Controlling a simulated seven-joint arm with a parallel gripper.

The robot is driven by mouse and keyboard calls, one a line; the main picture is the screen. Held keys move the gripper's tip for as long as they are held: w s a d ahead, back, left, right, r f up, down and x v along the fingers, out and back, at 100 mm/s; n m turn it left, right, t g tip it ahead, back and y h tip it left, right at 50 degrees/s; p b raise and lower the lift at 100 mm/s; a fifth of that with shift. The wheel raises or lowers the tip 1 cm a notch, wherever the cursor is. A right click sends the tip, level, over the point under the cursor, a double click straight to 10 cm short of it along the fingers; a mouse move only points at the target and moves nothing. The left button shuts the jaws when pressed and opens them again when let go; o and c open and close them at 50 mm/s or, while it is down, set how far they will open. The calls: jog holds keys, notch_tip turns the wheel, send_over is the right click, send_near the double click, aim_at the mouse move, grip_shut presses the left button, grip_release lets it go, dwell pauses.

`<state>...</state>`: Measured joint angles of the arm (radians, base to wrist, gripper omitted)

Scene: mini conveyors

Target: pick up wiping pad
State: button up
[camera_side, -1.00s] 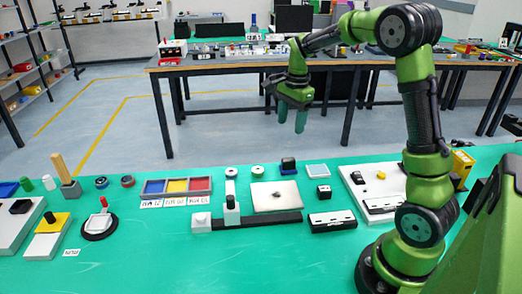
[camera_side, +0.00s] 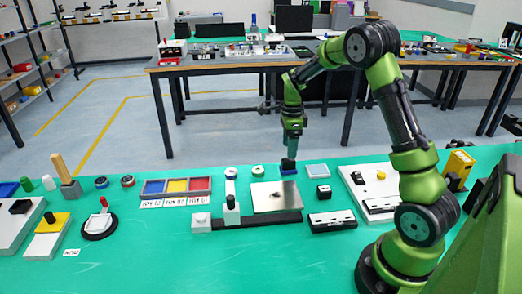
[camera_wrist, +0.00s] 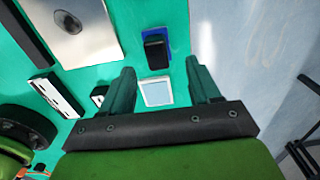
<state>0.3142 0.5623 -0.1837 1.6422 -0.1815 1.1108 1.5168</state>
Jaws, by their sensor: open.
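The wiping pad (camera_side: 288,171), a blue base with a black block-shaped handle, stands on the green table behind the metal plate. In the wrist view the wiping pad (camera_wrist: 156,50) lies just beyond the fingertips, in line with the gap between them. My gripper (camera_side: 291,153) points down right over the pad in the side view. It also shows in the wrist view (camera_wrist: 160,64), with its two green fingers wide apart and nothing between them. Whether the fingertips touch the handle is hard to tell in the side view.
A pale framed square (camera_side: 317,170) lies right of the pad, near a small black-and-white block (camera_side: 323,192). The metal plate (camera_side: 268,198) is in front of the pad. White rings (camera_side: 257,171) are to its left. The table's far edge runs close behind.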

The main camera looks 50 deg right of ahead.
aim_at(289, 160)
jog(key=shift+s+a+f, duration=0.1)
jog(key=shift+f, duration=1.4)
jog(key=shift+a+f, duration=0.1)
jog(key=shift+f, duration=1.35)
jog(key=c, duration=1.1)
jog(key=shift+o, duration=0.2)
jog(key=shift+r, duration=0.15)
jog(key=shift+r, duration=0.55)
notch_tip(289, 160, up, 2)
jog(key=shift+r, duration=0.2)
jog(key=s+a, duration=0.2)
jog(key=s, duration=0.2)
jog(key=s+a+r, duration=0.1)
jog(key=s+a, duration=0.1)
jog(key=s, duration=0.3)
jog(key=s+a, duration=0.3)
jog(key=s, duration=0.2)
jog(key=shift+s+r, duration=0.15)
jog(key=shift+s, duration=0.1)
